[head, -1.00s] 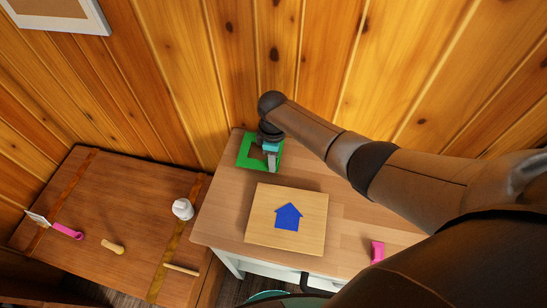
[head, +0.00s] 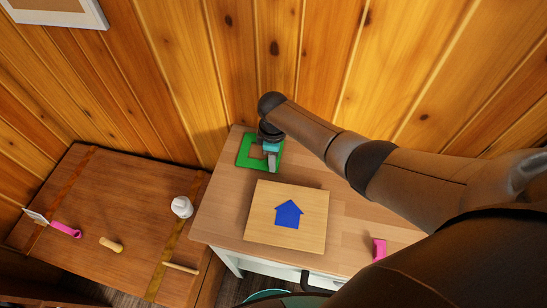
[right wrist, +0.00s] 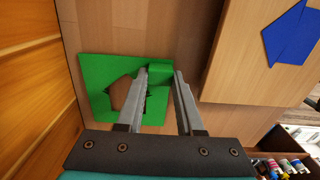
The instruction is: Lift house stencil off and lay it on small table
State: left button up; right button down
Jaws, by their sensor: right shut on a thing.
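The green house stencil (head: 245,153) lies at the back left corner of the light wood table (head: 212,218). It also shows in the right wrist view (right wrist: 98,72), with its house-shaped cut-out partly hidden by a finger. My right gripper (head: 271,158) is over the stencil's right side, shut on a raised green block of it, seen between the fingers in the right wrist view (right wrist: 160,74). The stencil looks flat on or very close to the tabletop; I cannot tell if they touch. A blue house shape (head: 288,214) is on a square wooden board (head: 262,232). My left gripper is not in view.
A pink object (head: 379,249) is near the table's front right. A darker wood table (head: 130,215) at the left holds a white object (head: 182,207), a pink-handled tool (head: 66,230) and wooden-handled pieces. The wood wall is close behind the stencil.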

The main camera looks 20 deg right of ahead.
jog(key=shift+f, duration=0.15)
dwell(0.3)
grip_release()
dwell(0.6)
dwell(0.4)
notch_tip(320, 180, up, 6)
jog(key=p, duration=0.6)
jog(key=shift+r+p, duration=1.2)
jog(key=shift+r, duration=0.35)
jog(key=shift+f, duration=0.1)
